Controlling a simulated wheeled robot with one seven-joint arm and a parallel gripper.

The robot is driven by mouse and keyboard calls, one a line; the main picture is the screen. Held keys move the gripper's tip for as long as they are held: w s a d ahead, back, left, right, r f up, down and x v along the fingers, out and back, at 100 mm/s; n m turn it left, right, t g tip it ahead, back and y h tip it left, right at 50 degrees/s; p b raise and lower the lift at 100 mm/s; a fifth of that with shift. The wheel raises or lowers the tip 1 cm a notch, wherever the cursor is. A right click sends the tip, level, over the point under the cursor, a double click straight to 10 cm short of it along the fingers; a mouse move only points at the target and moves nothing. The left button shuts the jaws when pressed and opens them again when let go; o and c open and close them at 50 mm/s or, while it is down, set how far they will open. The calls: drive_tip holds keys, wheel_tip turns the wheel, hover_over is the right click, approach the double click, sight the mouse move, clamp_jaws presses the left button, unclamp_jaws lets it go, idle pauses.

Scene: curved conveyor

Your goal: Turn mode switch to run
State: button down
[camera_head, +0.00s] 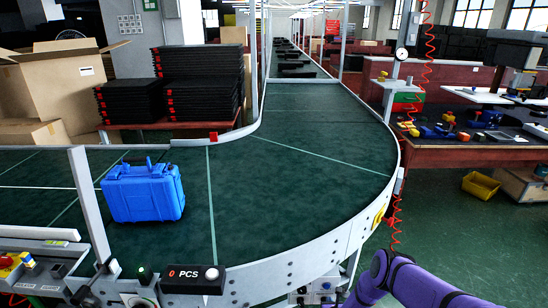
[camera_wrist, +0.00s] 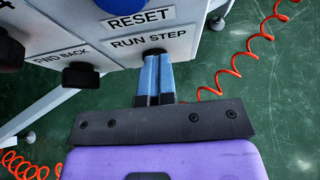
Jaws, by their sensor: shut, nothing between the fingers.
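The mode switch (camera_wrist: 154,51) is a dark knob under the "RUN STEP" label (camera_wrist: 150,37) on a white panel in the wrist view. My gripper (camera_wrist: 153,60) has two blue fingers held together, with their tips at the switch and covering most of it. I cannot tell whether the tips touch the knob or which way it points. In the head view my purple arm reaches in at the lower right; the gripper and the switch cannot be made out there.
A black knob (camera_wrist: 81,75) sits by "FWD BACK", and a blue button (camera_wrist: 119,4) is above "RESET". A coiled red cable (camera_wrist: 232,66) hangs beside the panel. A blue case (camera_head: 143,190) lies on the green curved conveyor (camera_head: 290,200). A workbench (camera_head: 470,150) stands at the right.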

drive_tip(key=shift+w+a+r, duration=0.4)
drive_tip(key=shift+w+a, duration=0.1)
drive_tip(key=shift+a, duration=0.55)
drive_tip(key=shift+s+a+f, duration=0.1)
drive_tip(key=shift+a, duration=0.35)
drive_tip(key=shift+r, duration=0.25)
drive_tip(key=s, duration=0.6)
drive_tip(key=shift+s+f, duration=0.2)
drive_tip(key=shift+s, duration=0.05)
drive_tip(key=shift+s, duration=0.1)
